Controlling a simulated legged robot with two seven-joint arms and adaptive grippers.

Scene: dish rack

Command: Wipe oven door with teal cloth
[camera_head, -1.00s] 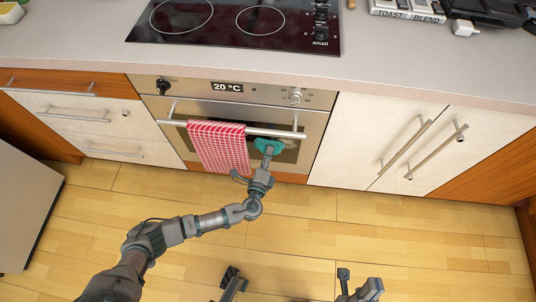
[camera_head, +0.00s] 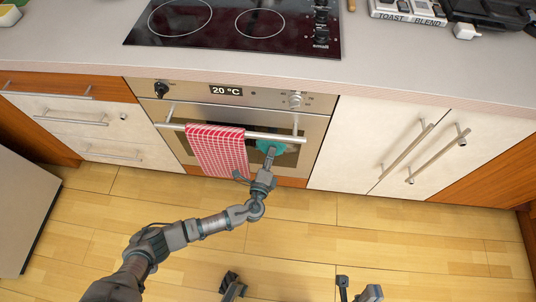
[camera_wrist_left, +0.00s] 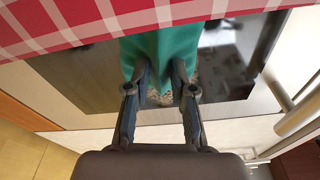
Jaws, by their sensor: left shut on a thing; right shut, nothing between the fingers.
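The teal cloth (camera_head: 271,146) is bunched at the fingertips of my left gripper (camera_head: 271,152), against the right part of the oven door, just below the bar handle. In the left wrist view the cloth (camera_wrist_left: 160,45) hangs between the fingers and spreads wide beyond them. My left gripper (camera_wrist_left: 160,88) is shut on it. The oven door (camera_head: 312,135) is closed, with dark glass (camera_wrist_left: 222,70) showing around the cloth. Whether the cloth presses on the glass is hard to tell. My right gripper (camera_head: 368,293) is low at the bottom edge, partly cut off, shut and empty.
A red-and-white checked towel (camera_head: 218,150) hangs over the oven handle (camera_head: 275,135), left of my left gripper. White cabinets (camera_head: 380,140) with long handles stand to the right, drawers (camera_head: 75,130) to the left. The wooden floor (camera_head: 440,240) in front is clear.

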